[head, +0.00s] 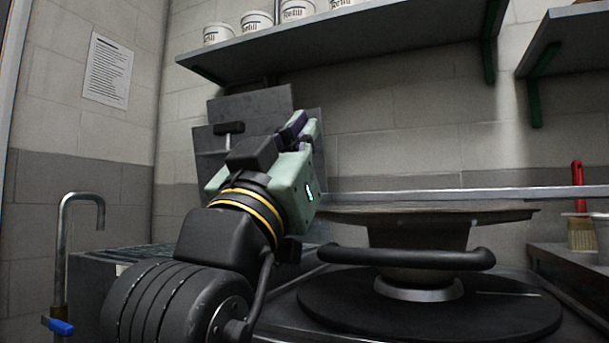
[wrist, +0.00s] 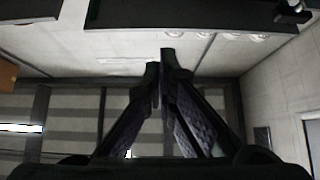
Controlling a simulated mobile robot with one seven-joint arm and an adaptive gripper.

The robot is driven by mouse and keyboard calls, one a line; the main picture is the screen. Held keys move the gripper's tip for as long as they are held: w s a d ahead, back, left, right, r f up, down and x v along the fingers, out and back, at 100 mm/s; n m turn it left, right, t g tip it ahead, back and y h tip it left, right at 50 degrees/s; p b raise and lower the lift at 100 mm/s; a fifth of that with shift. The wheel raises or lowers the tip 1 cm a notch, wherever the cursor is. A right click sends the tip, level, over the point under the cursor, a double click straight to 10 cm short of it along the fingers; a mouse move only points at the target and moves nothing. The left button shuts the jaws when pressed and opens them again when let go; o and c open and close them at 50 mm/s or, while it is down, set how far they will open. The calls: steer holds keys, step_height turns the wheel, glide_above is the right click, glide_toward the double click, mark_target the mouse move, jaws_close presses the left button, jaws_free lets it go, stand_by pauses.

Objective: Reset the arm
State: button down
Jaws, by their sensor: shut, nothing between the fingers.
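My gripper (wrist: 162,75) is shut and empty; its dark textured fingers meet at the tips in the wrist view. In the head view my arm rises from the lower left, and the pale green gripper body with its dark fingers points up and away, left of the hat press. The press (head: 420,237) has a wide flat metal rim, a tapered body, a dark curved handle bar (head: 408,257) and a round black base. My gripper appears apart from the press, and the fingertips are partly hidden in the head view.
A wall shelf (head: 330,38) with several white tubs (head: 255,22) hangs above. A second shelf (head: 575,38) is at upper right. A metal tap (head: 62,240) stands at left. A red-handled brush (head: 580,215) is at right. A grey panel (head: 255,105) stands behind my gripper.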

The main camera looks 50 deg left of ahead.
step_height(320, 180, up, 3)
steer(key=shift+s+f, duration=0.1)
steer(key=shift+s, duration=0.05)
